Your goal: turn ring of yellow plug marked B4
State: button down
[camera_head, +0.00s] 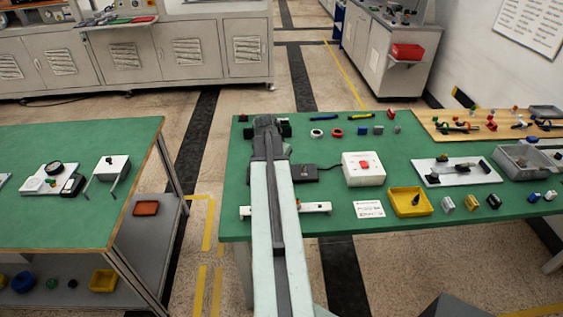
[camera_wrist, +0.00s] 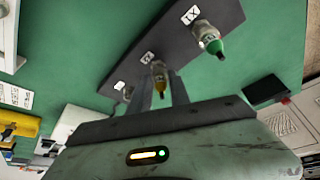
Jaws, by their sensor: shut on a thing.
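The yellow plug (camera_wrist: 160,82) shows in the wrist view on a dark panel (camera_wrist: 175,45), with a small white label beside it that is too blurred to read surely. My gripper (camera_wrist: 162,92) is shut on the yellow plug, a finger on each side of it. In the head view my gripper (camera_head: 267,122) is over the left part of the green table, and my arm hides the yellow plug.
The green table (camera_head: 340,222) also carries a white box with a red button (camera_head: 364,168), a yellow tray (camera_head: 410,202), a grey bin (camera_head: 523,161) and a wooden board (camera_head: 455,118). Small rings and blocks lie along the back. Another green table (camera_head: 60,220) stands at left, across a gap.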

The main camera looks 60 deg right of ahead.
jog(key=shift+w, duration=0.15)
dwell(0.4)
jog(key=c, duration=1.2)
grip_release()
jog(key=p+v, duration=0.7)
jog(key=shift+a+r, duration=0.25)
jog(key=shift+r, duration=0.1)
jog(key=shift+w, duration=0.1)
